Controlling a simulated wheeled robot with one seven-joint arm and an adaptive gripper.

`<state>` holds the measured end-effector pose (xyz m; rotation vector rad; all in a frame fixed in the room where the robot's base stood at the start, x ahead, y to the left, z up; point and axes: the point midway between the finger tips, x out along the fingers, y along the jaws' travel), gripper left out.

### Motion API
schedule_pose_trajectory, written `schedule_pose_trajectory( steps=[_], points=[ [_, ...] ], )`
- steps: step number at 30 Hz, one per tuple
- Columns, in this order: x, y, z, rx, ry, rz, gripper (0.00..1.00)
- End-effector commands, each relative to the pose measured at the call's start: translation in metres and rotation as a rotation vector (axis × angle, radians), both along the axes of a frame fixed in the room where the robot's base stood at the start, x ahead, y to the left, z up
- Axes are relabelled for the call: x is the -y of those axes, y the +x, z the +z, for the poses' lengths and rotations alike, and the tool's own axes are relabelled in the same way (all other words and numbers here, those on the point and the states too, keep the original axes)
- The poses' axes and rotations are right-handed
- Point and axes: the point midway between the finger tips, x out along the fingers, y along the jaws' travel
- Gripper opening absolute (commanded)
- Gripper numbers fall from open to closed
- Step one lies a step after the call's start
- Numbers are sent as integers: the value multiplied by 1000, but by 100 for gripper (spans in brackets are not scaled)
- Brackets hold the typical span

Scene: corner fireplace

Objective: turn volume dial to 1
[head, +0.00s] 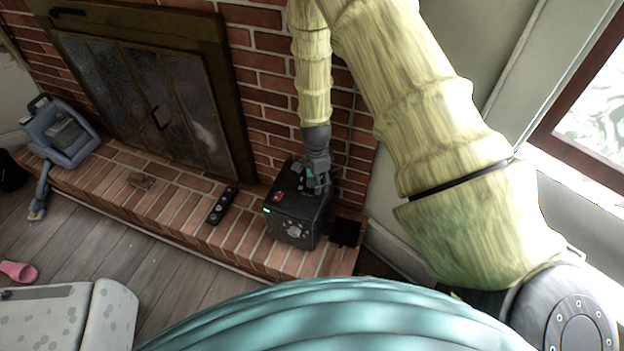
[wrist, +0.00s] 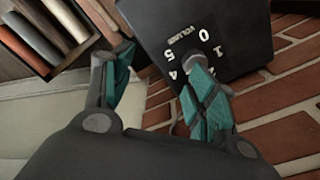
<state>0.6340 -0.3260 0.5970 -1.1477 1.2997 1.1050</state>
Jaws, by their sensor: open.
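A black box (head: 283,209) stands on the brick hearth, with a small green light and a round grey patch on its front. In the wrist view its dark panel (wrist: 235,25) shows the word VOLUME and white numbers, among them 0, 1, 4 and 5. My gripper (head: 318,183) is at the top right of the box. In the wrist view my gripper (wrist: 160,62) has its teal fingers apart, with nothing seen held between them.
The brick hearth (head: 160,205) carries a dark remote-like object (head: 222,205) left of the box and a small black item (head: 345,232) on its right. A brick wall stands behind. A grey-blue appliance (head: 62,135) is at far left. Book-like spines (wrist: 45,35) show in the wrist view.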

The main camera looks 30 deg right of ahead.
Motion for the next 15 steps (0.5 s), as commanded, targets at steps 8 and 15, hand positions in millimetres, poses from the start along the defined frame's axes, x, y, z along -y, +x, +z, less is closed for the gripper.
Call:
schedule_pose_trajectory(
  steps=[8, 15],
  points=[
    [10, 56, 34, 17, 38, -282, 58],
    [10, 60, 23, 15, 42, -308, 58]
  ],
)
